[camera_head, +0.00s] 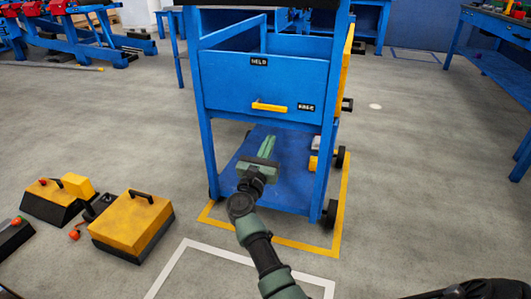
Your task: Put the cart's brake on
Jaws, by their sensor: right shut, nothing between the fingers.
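The blue cart (215,125) stands upright in the middle. Its drawer front (235,85) has a yellow handle (269,107) and two small black labels, too small to read surely. A yellow panel (347,60) is on the cart's right side, with a small dark part (347,104) sticking out below it. Dark wheels show at the right, one at the front corner (331,213); I cannot make out a brake lever. My right gripper (267,143) is shut and empty, below the drawer and in front of or over the lower shelf (288,190). My left gripper is not in view.
Yellow floor lines (300,246) run around the cart's base, with a white line in front. Yellow-and-black cases (132,222) lie on the floor at the left. A blue workbench (485,60) stands at the right. The floor right of the cart is clear.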

